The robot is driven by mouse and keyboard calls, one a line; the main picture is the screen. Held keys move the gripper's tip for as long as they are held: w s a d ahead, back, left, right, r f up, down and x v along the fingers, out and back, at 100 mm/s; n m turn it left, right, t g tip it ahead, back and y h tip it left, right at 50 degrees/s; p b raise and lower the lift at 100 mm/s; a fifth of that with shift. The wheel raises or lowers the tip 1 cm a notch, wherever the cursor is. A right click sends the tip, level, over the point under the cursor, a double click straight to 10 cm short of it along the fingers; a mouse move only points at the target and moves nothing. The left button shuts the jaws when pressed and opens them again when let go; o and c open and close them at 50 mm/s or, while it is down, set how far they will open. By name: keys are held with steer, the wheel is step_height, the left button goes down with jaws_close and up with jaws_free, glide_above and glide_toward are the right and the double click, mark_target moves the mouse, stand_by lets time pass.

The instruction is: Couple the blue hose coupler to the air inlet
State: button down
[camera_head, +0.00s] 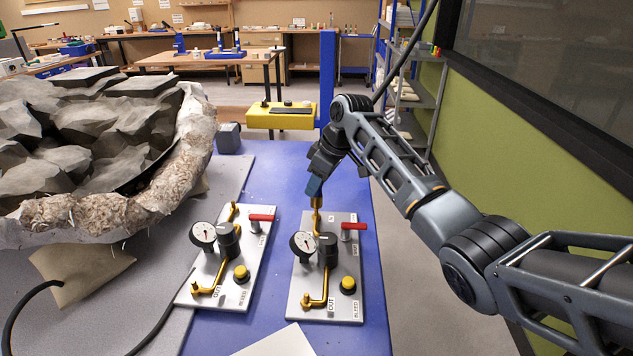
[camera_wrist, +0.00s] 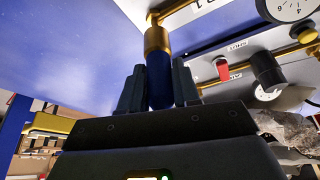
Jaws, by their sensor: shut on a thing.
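My gripper (camera_head: 315,184) points down over the far end of the right-hand valve panel (camera_head: 336,222). In the wrist view my gripper (camera_wrist: 158,68) is shut on the blue hose coupler (camera_wrist: 159,86), with one dark finger on each side. The coupler's brass collar (camera_wrist: 157,40) points away from the fingers, in line with a brass fitting, the air inlet (camera_wrist: 152,18), at the panel. The collar and inlet look very close or touching; I cannot tell whether they are locked together. In the head view brass shows right below my fingers.
A similar panel (camera_head: 262,240) stands to the left, with its own gauge and red lever. The right panel's red lever (camera_head: 353,226) and gauge (camera_head: 303,244) are close to my gripper. A large jacketed fossil block (camera_head: 110,212) fills the left. Blue bench surface (camera_head: 290,160) is clear behind.

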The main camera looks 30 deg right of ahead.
mark_target(317, 195)
steer(key=shift+f, duration=0.15)
steer(key=shift+f+b, duration=0.8)
steer(key=shift+f, duration=0.55)
steer(key=shift+f, duration=0.25)
stand_by(0.8)
stand_by(0.8)
steer(key=c, duration=0.7)
jaws_free()
steer(key=shift+c, duration=0.2)
steer(key=shift+r+p, duration=0.15)
steer(key=shift+p, duration=0.2)
step_height(317, 195, up, 5)
steer(key=p, duration=0.4)
steer(key=shift+r+b, duration=0.3)
steer(key=shift+r, duration=0.65)
